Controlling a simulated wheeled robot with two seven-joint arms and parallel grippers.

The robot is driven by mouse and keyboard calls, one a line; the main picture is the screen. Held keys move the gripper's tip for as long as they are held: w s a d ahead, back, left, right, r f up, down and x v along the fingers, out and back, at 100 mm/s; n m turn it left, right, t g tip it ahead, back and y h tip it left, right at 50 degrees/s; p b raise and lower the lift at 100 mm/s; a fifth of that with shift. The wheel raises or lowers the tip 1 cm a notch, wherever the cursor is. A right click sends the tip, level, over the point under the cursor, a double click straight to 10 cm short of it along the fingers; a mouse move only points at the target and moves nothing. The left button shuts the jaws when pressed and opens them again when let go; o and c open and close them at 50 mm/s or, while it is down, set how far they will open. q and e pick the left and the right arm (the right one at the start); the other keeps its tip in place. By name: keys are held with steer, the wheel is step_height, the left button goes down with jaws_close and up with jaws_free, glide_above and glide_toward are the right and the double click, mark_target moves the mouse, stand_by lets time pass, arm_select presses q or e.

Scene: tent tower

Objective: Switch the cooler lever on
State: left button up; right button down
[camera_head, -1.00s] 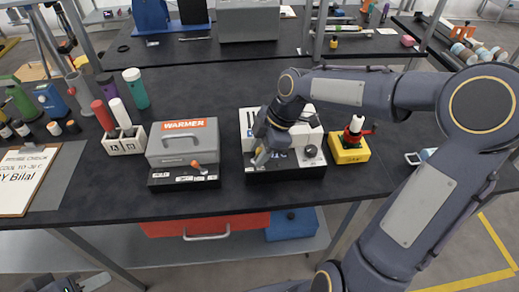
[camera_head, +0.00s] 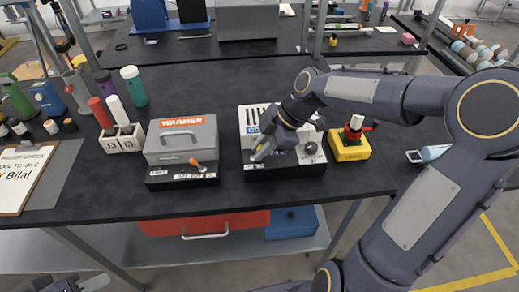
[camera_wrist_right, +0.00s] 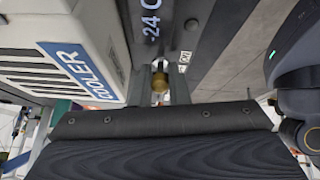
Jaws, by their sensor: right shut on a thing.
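The cooler (camera_head: 255,118) is a white box with dark vent slots and a blue COOLER label, on a black base (camera_head: 300,171). Its white body also shows at left in the right wrist view (camera_wrist_right: 60,25). My right gripper (camera_head: 258,155) reaches down to the front of the cooler and hides part of it. In the right wrist view, its fingers (camera_wrist_right: 160,88) are shut on the cooler lever, whose brass-coloured knob (camera_wrist_right: 160,82) shows between them. The lever's exact angle is hidden in the head view. My left gripper (camera_head: 88,285) shows only partly at the bottom left.
The grey warmer (camera_head: 182,140) with an orange-tipped lever stands left of the cooler. A yellow box (camera_head: 348,150) with a red-and-white top stands close on the right. A marker holder (camera_head: 122,140), bottles and a clipboard (camera_head: 22,180) are farther left. The table's front edge is clear.

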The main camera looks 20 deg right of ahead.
mark_target(278, 157)
steer(key=c, duration=1.4)
jaws_free()
steer(key=v, duration=0.8)
steer(key=shift+f, duration=0.1)
steer(key=shift+s, duration=0.1)
steer(key=s+a+f+m+t, duration=0.1)
steer(key=s+m, duration=0.5)
steer(key=s+a+f+m+t+h, duration=0.1)
steer(key=s+f+m, duration=0.1)
steer(key=s+m, duration=0.4)
steer(key=s+a+f+m+t+h, duration=0.1)
steer(key=s+m, duration=0.5)
steer(key=shift+s+a+f+t, duration=0.15)
steer(key=shift+a+f+t, duration=0.05)
steer(key=shift+f+t, duration=0.15)
